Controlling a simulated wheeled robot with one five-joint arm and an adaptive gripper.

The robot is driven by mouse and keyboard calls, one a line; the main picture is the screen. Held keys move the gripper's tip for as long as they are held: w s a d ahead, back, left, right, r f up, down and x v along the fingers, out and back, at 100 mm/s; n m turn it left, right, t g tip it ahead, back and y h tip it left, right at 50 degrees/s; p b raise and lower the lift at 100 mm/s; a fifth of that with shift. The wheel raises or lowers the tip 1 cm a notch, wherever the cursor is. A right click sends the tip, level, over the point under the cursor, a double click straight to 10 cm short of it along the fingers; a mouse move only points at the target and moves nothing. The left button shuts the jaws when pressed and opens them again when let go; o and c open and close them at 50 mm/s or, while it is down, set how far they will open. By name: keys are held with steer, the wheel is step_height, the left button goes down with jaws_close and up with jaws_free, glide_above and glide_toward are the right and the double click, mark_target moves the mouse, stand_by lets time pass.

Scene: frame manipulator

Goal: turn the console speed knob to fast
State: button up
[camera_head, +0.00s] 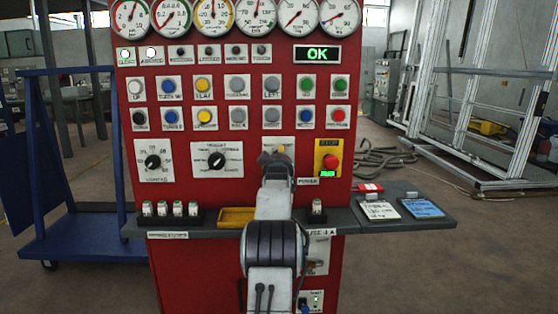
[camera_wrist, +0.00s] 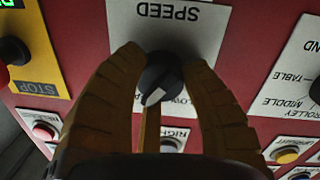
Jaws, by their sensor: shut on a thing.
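The black speed knob (camera_wrist: 163,78) sits on a white plate marked SPEED (camera_wrist: 205,22), upside down in the wrist view. Its white pointer aims down and slightly left there. A partly covered label reading "LOW" shows at its lower right; the label area at lower left is mostly hidden by a finger. My gripper (camera_wrist: 162,60) has its two brown fingers on either side of the knob, shut on it. In the head view my gripper (camera_head: 277,160) is in front of the speed plate (camera_head: 279,141) and hides the knob.
The red console (camera_head: 260,201) has a red stop button (camera_head: 331,161) on a yellow plate right of my gripper. A black selector knob (camera_head: 215,160) is to the left. Coloured buttons fill the rows above. A grey shelf (camera_head: 345,222) juts out below, with a yellow tray (camera_head: 236,217).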

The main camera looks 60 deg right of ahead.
steer(key=shift+f, duration=0.55)
steer(key=o, duration=0.9)
steer(key=shift+d, duration=0.1)
steer(key=o, duration=0.3)
steer(key=shift+r, duration=0.3)
steer(key=shift+a+r, duration=0.1)
steer(key=shift+a, duration=0.1)
steer(key=shift+v, duration=5.85)
